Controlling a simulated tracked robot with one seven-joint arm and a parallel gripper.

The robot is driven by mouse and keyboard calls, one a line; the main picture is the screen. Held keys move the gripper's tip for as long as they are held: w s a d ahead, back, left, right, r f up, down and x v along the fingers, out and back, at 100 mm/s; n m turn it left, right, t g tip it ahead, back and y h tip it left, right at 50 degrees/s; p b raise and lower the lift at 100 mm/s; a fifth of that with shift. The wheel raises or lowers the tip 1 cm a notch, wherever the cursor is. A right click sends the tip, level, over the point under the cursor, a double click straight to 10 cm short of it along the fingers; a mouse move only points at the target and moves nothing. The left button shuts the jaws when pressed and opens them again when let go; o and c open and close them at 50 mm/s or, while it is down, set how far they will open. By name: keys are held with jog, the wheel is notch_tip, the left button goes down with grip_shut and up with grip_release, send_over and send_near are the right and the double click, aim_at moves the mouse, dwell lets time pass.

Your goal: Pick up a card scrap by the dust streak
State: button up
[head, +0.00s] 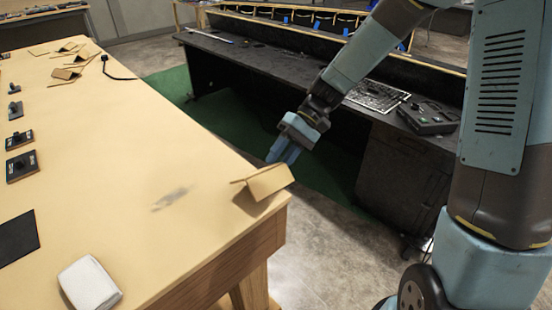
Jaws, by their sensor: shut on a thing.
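A folded tan card scrap (266,183) is at the right edge of the wooden table, to the right of the grey dust streak (170,199). My gripper (277,160) reaches in from the upper right and is shut on the card scrap's upper back side. Its fingertips are partly hidden behind the scrap. I cannot tell whether the scrap touches the tabletop or hangs just above it.
The wooden table (110,160) holds a white cloth-like block (90,284), a dark square (16,238), several small black devices on the left, and more card scraps (68,74) at the back. The table middle is clear.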

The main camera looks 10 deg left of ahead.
jog(key=shift+d+f, duration=0.1)
jog(key=shift+d, duration=0.15)
grip_shut()
jog(key=o, duration=1)
grip_release()
jog(key=shift+a, duration=0.15)
jog(key=shift+r, duration=0.2)
jog(key=v, duration=1.3)
jog(key=shift+w+d, duration=0.25)
jog(key=shift+w, duration=0.05)
